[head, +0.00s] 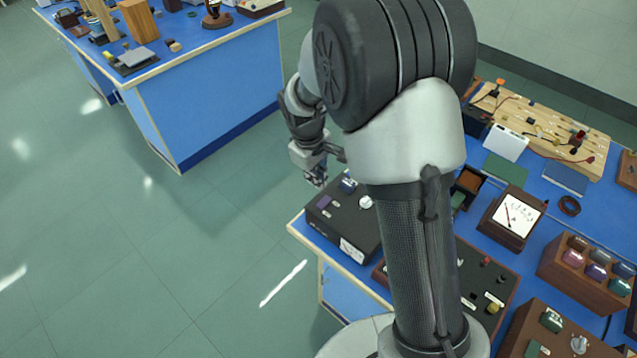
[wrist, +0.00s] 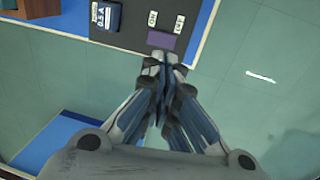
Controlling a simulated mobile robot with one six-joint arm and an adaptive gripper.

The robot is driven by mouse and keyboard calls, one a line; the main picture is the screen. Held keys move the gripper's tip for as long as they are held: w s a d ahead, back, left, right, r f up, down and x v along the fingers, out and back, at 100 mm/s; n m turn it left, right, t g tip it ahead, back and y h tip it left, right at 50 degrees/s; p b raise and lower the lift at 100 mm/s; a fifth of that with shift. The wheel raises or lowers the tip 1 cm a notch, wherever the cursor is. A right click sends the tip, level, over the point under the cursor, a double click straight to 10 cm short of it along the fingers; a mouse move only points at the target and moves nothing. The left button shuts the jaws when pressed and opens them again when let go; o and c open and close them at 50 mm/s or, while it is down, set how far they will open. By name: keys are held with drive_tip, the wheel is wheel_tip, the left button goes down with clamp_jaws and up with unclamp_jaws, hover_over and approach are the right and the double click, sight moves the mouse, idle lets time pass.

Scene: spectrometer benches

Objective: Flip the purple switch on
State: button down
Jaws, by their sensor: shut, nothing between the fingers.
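The purple switch (head: 324,202) sits on top of a black box (head: 345,217) at the left corner of the near bench. The wrist view shows the switch (wrist: 161,40) as a flat purple rectangle with two small white labels beside it; I cannot tell its position from its shape. My gripper (head: 316,178) is beside the box's far left edge. In the wrist view the fingertips (wrist: 161,57) are closed together, empty, and appear just short of the switch; I cannot tell whether they touch it.
A blue block (wrist: 104,17) marked 0.5 A and a white knob (head: 365,202) are on the same box. A meter (head: 512,216) and a wooden board (head: 550,130) stand farther right. Another blue bench (head: 205,95) is at the back left, with open floor (head: 180,240) between.

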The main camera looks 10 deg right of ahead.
wheel_tip(320, 180, up, 6)
drive_tip(key=p, duration=0.1)
hover_over(324, 198)
drive_tip(key=s+a, duration=0.2)
drive_tip(key=a, duration=0.1)
drive_tip(key=shift+w+f, duration=0.15)
drive_tip(key=shift+w, duration=0.1)
drive_tip(key=f+b, duration=0.1)
drive_tip(key=f, duration=0.3)
drive_tip(key=w+d+f+b, duration=0.1)
drive_tip(key=f+b, duration=0.1)
drive_tip(key=f, duration=0.2)
drive_tip(key=d+f+b, duration=0.1)
drive_tip(key=f, duration=0.3)
drive_tip(key=shift+w+d+f, duration=0.2)
drive_tip(key=shift+w+f, duration=0.15)
drive_tip(key=shift+w, duration=0.05)
drive_tip(key=shift+f+b, duration=0.35)
drive_tip(key=shift+d, duration=0.1)
